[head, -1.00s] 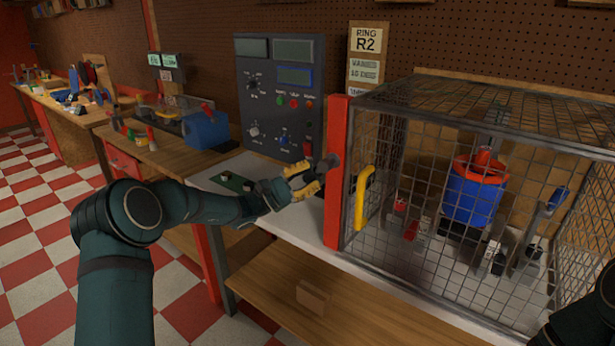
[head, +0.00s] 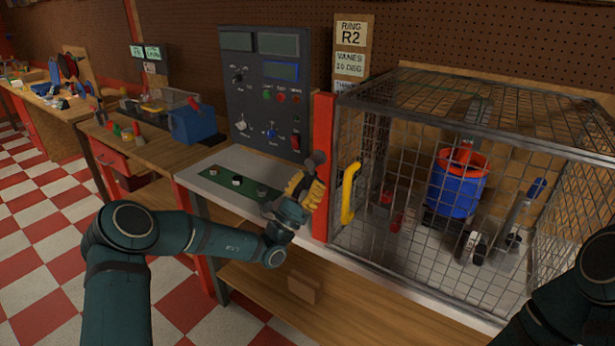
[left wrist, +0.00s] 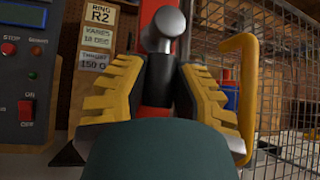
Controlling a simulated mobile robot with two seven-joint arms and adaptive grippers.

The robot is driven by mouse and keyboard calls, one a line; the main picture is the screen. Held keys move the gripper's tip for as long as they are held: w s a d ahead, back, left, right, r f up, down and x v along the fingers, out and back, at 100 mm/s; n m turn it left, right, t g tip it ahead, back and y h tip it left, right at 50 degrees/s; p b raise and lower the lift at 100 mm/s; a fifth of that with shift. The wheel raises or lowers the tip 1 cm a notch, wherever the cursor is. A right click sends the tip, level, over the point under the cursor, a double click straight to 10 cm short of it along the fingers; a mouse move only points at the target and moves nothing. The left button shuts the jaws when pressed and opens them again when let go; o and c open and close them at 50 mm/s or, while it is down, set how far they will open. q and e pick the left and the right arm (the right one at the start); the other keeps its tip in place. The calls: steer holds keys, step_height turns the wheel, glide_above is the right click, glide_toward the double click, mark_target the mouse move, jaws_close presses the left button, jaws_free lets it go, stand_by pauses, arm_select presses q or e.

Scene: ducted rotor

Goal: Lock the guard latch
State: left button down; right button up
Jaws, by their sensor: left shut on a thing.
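The guard latch (head: 317,158) is a dark grey lever with a round metal knob, on the red post (head: 323,120) at the left edge of the wire mesh guard (head: 400,180). In the left wrist view, the latch's knob (left wrist: 165,25) and its stem rise upright between the yellow fingers. My left gripper (head: 308,187) comes up from below and is shut on the latch; it also shows in the left wrist view (left wrist: 158,85). The gripper's palm hides the lower part of the latch. My right gripper is out of view; only part of my right arm shows.
A yellow handle (head: 350,193) stands on the guard just right of my left gripper. A blue rotor unit with a red rim (head: 455,190) is inside the guard. A control panel (head: 265,95) stands behind left. A green strip with knobs (head: 238,183) lies on the bench.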

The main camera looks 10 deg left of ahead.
arm_select(q)
steer(key=shift+d+r+n+t+y, duration=0.15)
steer(key=shift+r+n+t+y, duration=0.05)
steer(key=shift+n+t+y, duration=0.25)
steer(key=c, duration=0.7)
jaws_free()
steer(key=shift+d, duration=0.1)
steer(key=shift+f, duration=0.1)
steer(key=v, duration=1.2)
steer(key=shift+g+h, duration=0.25)
